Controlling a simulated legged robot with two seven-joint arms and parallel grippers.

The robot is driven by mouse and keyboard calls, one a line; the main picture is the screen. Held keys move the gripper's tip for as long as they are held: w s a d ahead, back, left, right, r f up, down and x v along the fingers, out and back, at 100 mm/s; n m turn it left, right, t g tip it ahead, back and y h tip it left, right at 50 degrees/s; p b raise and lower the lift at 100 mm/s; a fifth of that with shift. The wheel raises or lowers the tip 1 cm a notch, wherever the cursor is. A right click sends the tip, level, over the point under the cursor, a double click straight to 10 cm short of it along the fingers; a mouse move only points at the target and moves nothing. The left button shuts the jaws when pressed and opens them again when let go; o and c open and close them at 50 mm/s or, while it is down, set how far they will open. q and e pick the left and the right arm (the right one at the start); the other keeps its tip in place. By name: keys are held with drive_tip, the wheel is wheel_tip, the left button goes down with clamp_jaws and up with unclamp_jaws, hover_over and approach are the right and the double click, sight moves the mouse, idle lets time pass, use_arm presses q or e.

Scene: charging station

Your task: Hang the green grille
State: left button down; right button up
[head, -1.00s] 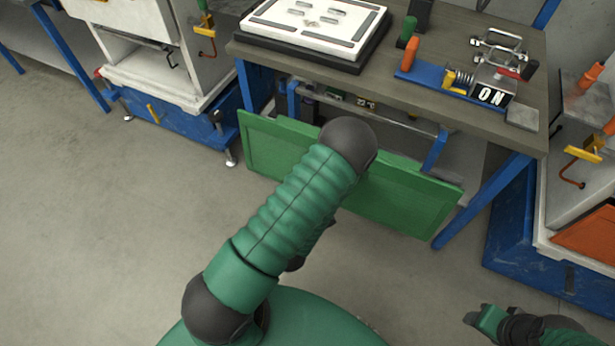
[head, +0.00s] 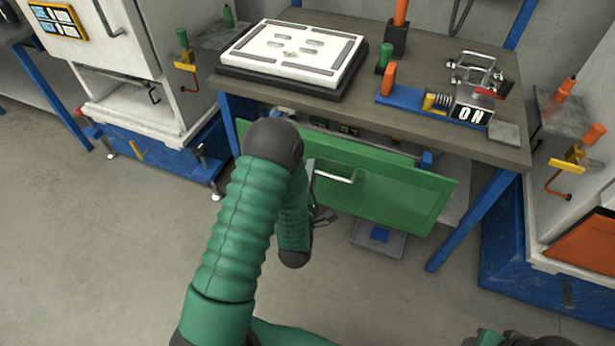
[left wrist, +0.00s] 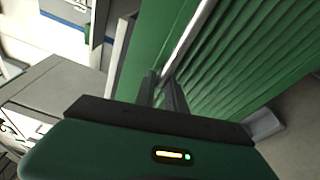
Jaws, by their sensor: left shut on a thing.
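The green grille (head: 390,188) is a flat panel with a silver handle (head: 337,178), standing tilted in the picture in front of the workbench's lower front. My left arm covers its left part. My left gripper (head: 321,216) is at the grille's near face, partly hidden by my arm. In the left wrist view, the fingers (left wrist: 165,88) are shut at a pale bar beside the ribbed green grille (left wrist: 245,60). A blue bracket (head: 427,160) shows just above the grille's right part. My right gripper (head: 490,338) is cut off at the bottom edge, and its jaws are unclear.
A grey box with a blue patch (head: 379,238) is low beneath the grille. Cabinets stand both sides; the front floor is clear.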

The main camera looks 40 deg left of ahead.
use_arm(q)
drive_tip(key=shift+w+d+x, duration=0.1)
drive_tip(key=shift+d+x, duration=0.15)
drive_tip(key=shift+x, duration=0.85)
drive_tip(key=shift+w+d+x, duration=0.15)
drive_tip(key=shift+d+x, duration=0.1)
drive_tip(key=shift+x, duration=0.9)
drive_tip(key=shift+w+d+x, duration=0.1)
drive_tip(key=shift+d+x, duration=0.15)
drive_tip(key=shift+x, duration=0.85)
drive_tip(key=shift+s+f+b, duration=0.1)
drive_tip(key=shift+f+b, duration=1)
drive_tip(key=shift+f, duration=0.3)
drive_tip(key=c, duration=1.3)
unclamp_jaws()
drive_tip(key=shift+s+d+f, duration=0.1)
drive_tip(key=shift+s, duration=0.05)
drive_tip(key=b, duration=0.2)
approach(319, 162)
wheel_tip(319, 162, down, 3)
drive_tip(key=s, duration=0.2)
drive_tip(key=s+d+p, duration=0.1)
drive_tip(key=s+d+r+p, duration=0.1)
drive_tip(key=p, duration=0.1)
drive_tip(key=shift+s+p, duration=0.2)
drive_tip(key=shift+p, duration=0.1)
